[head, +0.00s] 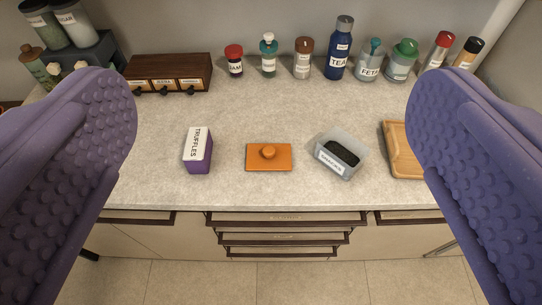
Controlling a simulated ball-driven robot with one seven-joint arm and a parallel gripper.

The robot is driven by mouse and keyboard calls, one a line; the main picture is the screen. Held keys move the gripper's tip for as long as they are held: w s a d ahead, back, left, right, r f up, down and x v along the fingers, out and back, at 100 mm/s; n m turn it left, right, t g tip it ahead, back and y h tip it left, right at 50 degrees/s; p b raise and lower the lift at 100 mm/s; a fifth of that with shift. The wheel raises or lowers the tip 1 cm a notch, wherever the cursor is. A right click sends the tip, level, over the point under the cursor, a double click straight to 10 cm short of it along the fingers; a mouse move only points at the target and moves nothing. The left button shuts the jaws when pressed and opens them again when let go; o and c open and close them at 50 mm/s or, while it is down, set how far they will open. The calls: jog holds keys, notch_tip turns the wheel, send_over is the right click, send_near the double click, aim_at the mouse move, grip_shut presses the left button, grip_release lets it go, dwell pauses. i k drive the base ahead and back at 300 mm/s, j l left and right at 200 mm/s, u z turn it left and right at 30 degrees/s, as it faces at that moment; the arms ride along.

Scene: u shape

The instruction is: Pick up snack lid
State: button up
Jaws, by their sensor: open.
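An orange rectangular lid (257,163) with a round knob on top lies flat on the counter, near its front edge and in the middle of the head view. A grey open container (351,174) with dark contents and a white label stands to its right; the label is too small to read surely. My gripper (271,125) is open, with its two purple bumpy fingers wide apart at the left and right of the view. The lid shows in the gap between them. Nothing is held.
A purple box labelled TRUFFLES (199,160) stands left of the lid. A wooden tray (392,150) lies at the right, partly behind a finger. Several jars and bottles, including a blue TEA bottle (339,55), line the back. A small drawer box (190,66) stands back left. The mid-counter is clear.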

aim_at(260, 157)
jog(key=i+u, duration=0.2)
jog(key=i, duration=0.25)
jog(key=i+l+u, duration=0.15)
jog(key=i, duration=0.3)
jog(key=i+l+u, duration=0.2)
jog(key=i, duration=0.2)
